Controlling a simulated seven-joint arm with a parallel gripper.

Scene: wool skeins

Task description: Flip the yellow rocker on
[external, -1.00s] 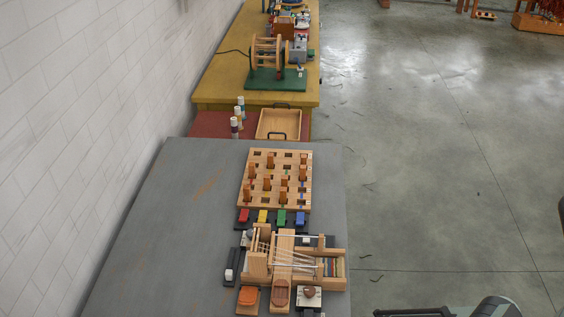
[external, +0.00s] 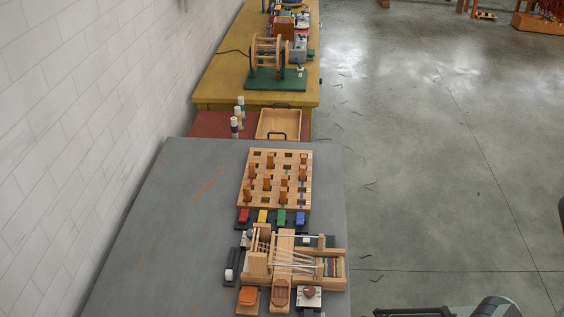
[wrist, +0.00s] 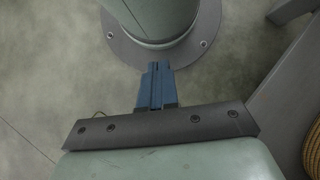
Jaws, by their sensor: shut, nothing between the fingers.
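The yellow rocker (external: 262,216) sits in a row on the grey table, between a red rocker (external: 244,215) and a green rocker (external: 281,217). A blue rocker (external: 300,218) is at the right end of the row. The yellow one is too small in the external view to tell which way it is tilted. My gripper (wrist: 157,66) shows in the wrist view with its two blue fingers shut together and nothing between them. It is far from the rockers, over the floor, and no rocker shows in the wrist view.
A wooden peg board (external: 250,207) lies behind the rockers. A small wooden loom with white threads (external: 283,241) stands in front of them. An orange block (external: 248,296) is near the front. The left half of the grey table (external: 165,240) is clear. Concrete floor lies to the right.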

